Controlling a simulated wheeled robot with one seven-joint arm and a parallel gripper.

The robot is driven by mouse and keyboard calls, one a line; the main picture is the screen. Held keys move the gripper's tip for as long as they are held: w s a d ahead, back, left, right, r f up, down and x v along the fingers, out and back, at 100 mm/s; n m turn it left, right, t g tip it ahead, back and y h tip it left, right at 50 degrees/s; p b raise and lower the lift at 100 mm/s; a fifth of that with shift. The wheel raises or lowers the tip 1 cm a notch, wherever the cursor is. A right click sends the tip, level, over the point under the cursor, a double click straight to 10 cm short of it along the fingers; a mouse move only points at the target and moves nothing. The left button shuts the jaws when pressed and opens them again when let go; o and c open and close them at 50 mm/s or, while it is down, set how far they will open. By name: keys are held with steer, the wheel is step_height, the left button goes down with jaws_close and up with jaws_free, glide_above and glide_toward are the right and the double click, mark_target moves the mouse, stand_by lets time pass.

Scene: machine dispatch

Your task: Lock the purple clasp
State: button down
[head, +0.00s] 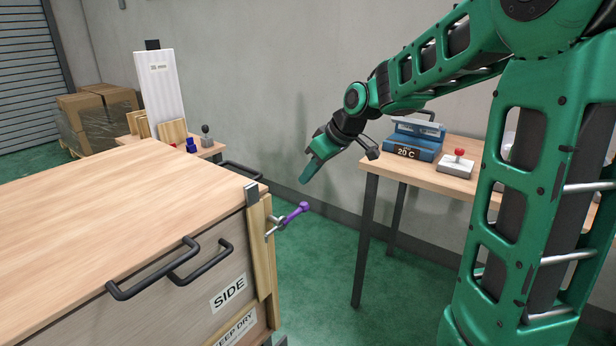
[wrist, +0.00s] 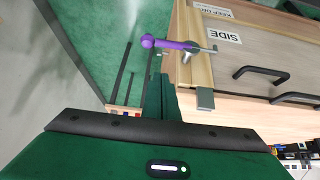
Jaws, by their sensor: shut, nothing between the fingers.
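The purple clasp (head: 296,213) is on the corner of a wooden crate (head: 204,278), with its purple lever sticking out to the right and slightly up. Its metal hook part sits against the light wood post. In the wrist view the clasp (wrist: 172,44) shows just beyond the fingers, its round knob end to the left. My gripper (head: 306,179) is shut and empty. It hangs in the air above the purple lever and apart from it. In the wrist view the shut fingers (wrist: 160,97) point toward the clasp.
The crate's top has black handles (head: 180,266) on its side. A table (head: 445,171) at the right holds a blue device (head: 413,146) and a box with a red button (head: 457,163). A small table with a white panel (head: 164,92) stands behind. Green floor is free between crate and right table.

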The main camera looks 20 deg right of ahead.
glide_above(298, 211)
step_height(298, 211, down, 6)
steer(key=shift+r, duration=0.15)
steer(key=f, duration=0.3)
steer(key=shift+s+d+f, duration=0.2)
steer(key=shift+s+f, duration=0.15)
steer(key=shift+f, duration=0.05)
steer(key=shift+f, duration=0.1)
